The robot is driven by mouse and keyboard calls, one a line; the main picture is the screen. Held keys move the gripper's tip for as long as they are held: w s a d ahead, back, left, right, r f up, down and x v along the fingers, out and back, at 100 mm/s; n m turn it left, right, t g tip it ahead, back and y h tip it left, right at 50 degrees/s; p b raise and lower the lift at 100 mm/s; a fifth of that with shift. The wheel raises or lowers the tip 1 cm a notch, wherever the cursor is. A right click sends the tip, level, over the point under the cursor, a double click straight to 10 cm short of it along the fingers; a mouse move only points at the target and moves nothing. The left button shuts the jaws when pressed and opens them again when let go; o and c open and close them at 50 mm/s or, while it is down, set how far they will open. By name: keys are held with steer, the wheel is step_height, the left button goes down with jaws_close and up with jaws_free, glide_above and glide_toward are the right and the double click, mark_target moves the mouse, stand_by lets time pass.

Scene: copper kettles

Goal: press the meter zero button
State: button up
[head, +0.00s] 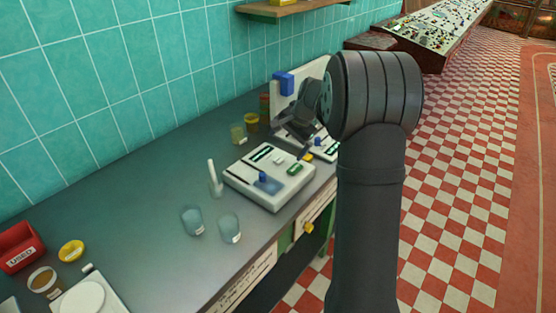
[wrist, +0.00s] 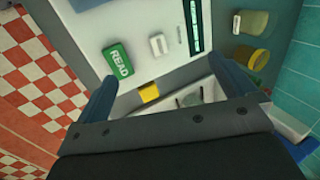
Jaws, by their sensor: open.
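The meter (head: 250,180) is a white box on the grey counter, with a dark display (head: 261,153) near its back. In the wrist view the meter's top (wrist: 140,20) carries a green button marked READ (wrist: 118,60) and a smaller plain white button (wrist: 158,45). The green button (head: 295,169) and white button (head: 280,158) also show in the head view. No zero label is readable. My gripper (head: 292,142) is open and empty, beyond the meter's back right edge. In the wrist view its dark fingers (wrist: 165,88) spread on either side, short of the buttons.
A second white instrument (head: 325,147) with a tall panel and blue part (head: 283,83) stands behind, partly hidden by my arm. A yellow piece (wrist: 149,93) lies between the instruments. Beakers (head: 192,221) (head: 229,228) stand in front, a white stick in a holder (head: 215,180) left, jars (head: 237,134) behind.

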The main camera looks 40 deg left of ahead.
stand_by(0.4)
steer(key=v, duration=1)
steer(key=shift+c, duration=0.4)
jaws_close()
stand_by(1.1)
